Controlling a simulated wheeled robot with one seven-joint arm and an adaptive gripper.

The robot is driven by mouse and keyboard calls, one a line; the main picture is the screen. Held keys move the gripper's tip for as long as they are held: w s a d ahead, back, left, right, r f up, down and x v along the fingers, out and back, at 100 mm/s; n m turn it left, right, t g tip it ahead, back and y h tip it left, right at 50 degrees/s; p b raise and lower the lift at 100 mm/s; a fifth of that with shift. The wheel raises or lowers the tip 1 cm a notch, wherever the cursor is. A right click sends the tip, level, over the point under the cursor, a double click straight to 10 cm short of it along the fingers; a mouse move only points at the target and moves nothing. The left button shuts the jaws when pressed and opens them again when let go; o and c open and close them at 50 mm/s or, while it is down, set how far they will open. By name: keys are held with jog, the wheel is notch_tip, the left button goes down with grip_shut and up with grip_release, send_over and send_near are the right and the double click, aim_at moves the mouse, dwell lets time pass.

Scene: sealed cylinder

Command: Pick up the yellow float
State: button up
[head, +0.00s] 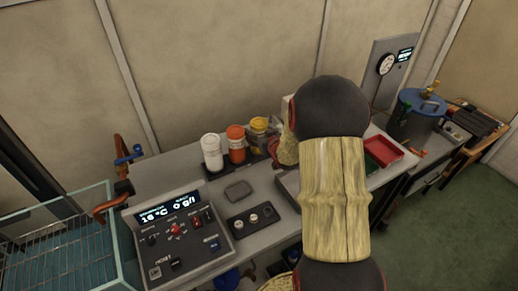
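I cannot make out a yellow float for certain. A yellow-topped jar (259,125) stands at the back of the bench, right of an orange jar (236,143) and a white jar (212,152). My arm, with dark round joints and a tan ribbed link, crosses the middle right of the head view and hides part of the bench. My gripper cannot be seen, so its fingers and anything in them are out of sight.
A glass tank (63,247) with a wire rack stands at left, beside a control panel (183,240). A small switch box (252,221) and grey pad (238,191) lie on the bench. A red tray (394,152) and blue-lidded pot (418,106) are at right.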

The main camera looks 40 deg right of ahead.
jog(key=c, duration=1.4)
grip_shut()
